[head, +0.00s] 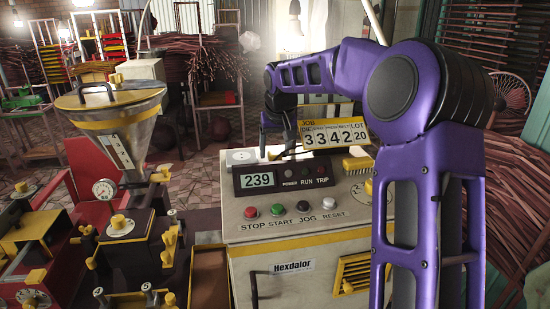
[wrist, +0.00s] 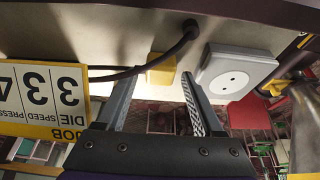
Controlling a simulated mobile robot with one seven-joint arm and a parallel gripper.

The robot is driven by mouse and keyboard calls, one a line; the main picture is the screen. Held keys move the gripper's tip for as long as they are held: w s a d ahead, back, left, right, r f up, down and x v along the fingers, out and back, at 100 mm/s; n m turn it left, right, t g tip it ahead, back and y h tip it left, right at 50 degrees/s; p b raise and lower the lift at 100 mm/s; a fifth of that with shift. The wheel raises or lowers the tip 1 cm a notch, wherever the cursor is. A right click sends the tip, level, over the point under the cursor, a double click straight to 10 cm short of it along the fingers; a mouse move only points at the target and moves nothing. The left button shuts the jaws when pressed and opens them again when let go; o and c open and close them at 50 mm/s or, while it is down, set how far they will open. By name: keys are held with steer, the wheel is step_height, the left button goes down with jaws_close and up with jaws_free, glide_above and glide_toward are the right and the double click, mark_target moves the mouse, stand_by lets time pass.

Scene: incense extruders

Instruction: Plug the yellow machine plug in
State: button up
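The yellow plug (wrist: 161,69) with a dark cord (wrist: 178,50) sits on the pale cabinet top in the wrist view, which looks upside down. My gripper (wrist: 158,77) is open, with one finger on each side of the plug in the picture and gaps showing on both sides. I cannot tell how far the fingers reach around it. The white socket (wrist: 236,71) with two holes stands beside it. In the head view the socket (head: 242,156) is on the back left of the machine top. I cannot make out the plug there.
The yellow job sign (head: 332,134) stands close right of my gripper. A display box (head: 283,177) reading 239 and several buttons are at the front of the cabinet. A yellow brush (head: 357,162) lies at right. A metal hopper (head: 112,110) stands left.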

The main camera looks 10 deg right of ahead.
mark_target(275, 153)
jaws_close()
step_height(275, 153, up, 10)
steer(key=p, duration=0.2)
stand_by(0.4)
stand_by(0.4)
